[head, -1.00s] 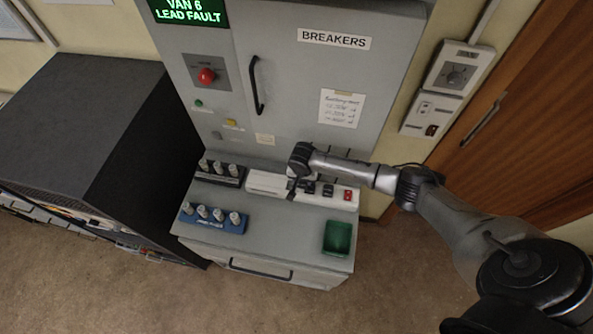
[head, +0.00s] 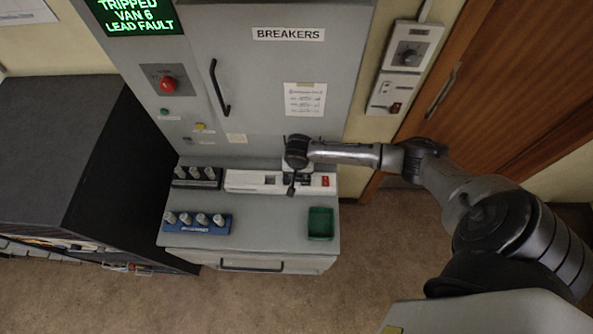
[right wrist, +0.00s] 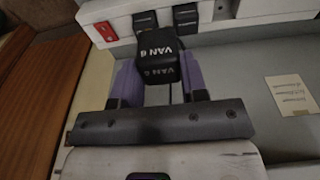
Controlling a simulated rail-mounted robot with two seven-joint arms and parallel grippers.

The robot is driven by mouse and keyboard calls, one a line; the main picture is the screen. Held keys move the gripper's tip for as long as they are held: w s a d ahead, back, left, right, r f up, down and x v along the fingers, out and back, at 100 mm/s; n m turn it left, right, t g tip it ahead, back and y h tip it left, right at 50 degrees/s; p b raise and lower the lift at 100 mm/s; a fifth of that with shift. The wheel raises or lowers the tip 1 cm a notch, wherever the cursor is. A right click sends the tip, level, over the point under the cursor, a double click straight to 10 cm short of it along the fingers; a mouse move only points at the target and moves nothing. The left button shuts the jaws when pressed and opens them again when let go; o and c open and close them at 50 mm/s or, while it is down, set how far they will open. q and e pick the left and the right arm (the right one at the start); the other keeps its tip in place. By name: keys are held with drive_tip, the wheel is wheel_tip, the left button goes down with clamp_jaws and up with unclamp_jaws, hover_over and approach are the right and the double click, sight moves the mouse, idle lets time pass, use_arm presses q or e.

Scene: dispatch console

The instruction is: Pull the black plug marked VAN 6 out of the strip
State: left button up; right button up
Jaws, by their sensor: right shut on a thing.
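The black plug marked VAN 6 (right wrist: 158,57) is between the purple fingers of my right gripper (right wrist: 160,84), which is shut on it. The plug looks much larger than the other plugs and seems held above and in front of the white strip (right wrist: 255,15), apart from it. Two other black plugs (right wrist: 146,21) (right wrist: 186,18) sit in the strip beside a red switch (right wrist: 106,30). In the head view my right gripper (head: 291,178) is over the strip (head: 246,183) and hides part of it. My left gripper is not in view.
A green tray (head: 321,236) sits at the console's front right. A blue rack (head: 180,226) and a dark rack (head: 180,182), both with several grey-topped pegs, are on the left. The grey cabinet (head: 262,85) rises behind. The middle of the console top is clear.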

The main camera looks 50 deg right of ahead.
drive_tip(key=shift+r, duration=0.3)
drive_tip(key=shift+r, duration=0.7)
drive_tip(key=shift+r, duration=0.15)
drive_tip(key=shift+r, duration=0.1)
drive_tip(key=shift+r, duration=1.95)
